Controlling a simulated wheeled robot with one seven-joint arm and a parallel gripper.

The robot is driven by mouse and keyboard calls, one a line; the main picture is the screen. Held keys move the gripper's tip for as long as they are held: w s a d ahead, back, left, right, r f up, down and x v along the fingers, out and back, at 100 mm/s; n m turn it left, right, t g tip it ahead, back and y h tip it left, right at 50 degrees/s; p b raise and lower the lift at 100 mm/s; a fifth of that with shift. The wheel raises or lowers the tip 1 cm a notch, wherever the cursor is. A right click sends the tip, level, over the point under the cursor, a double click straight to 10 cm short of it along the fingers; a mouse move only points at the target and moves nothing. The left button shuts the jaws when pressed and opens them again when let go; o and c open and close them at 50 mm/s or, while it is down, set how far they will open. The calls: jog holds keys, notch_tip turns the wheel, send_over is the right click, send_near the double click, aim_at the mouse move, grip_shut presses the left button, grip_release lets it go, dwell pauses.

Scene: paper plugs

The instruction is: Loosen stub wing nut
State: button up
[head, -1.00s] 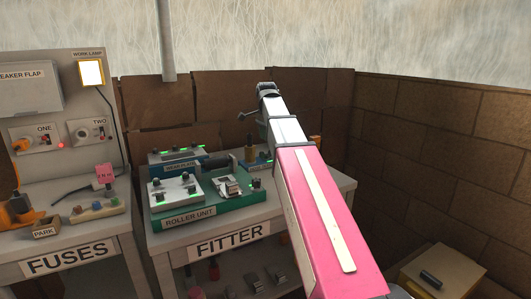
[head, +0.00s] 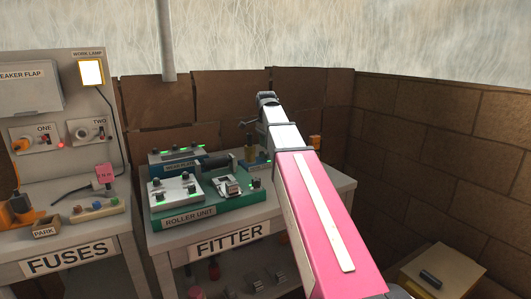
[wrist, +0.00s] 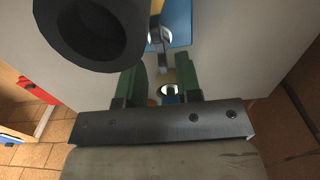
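A small blue unit (head: 264,164) stands at the right end of the FITTER bench, carrying a brownish upright cylinder (head: 250,154); my arm partly covers it. The wrist view shows a blue plate (wrist: 181,22) with shiny metal parts (wrist: 156,38) that may include the stub wing nut; its shape is unclear. My gripper (wrist: 160,72) shows there as two green fingers standing apart, with yellow, blue and a bright metal piece visible between them. I see no firm contact. In the head view the fingers are hidden by my arm.
A dark hollow cylinder (wrist: 95,32) looms large beside the fingers; a dark cylinder (head: 216,161) also shows over the ROLLER UNIT (head: 195,209). A blue unit (head: 168,163) sits behind.

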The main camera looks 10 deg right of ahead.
aim_at(266, 154)
jog(key=shift+f, duration=1.4)
jog(key=shift+c, duration=0.3)
grip_shut()
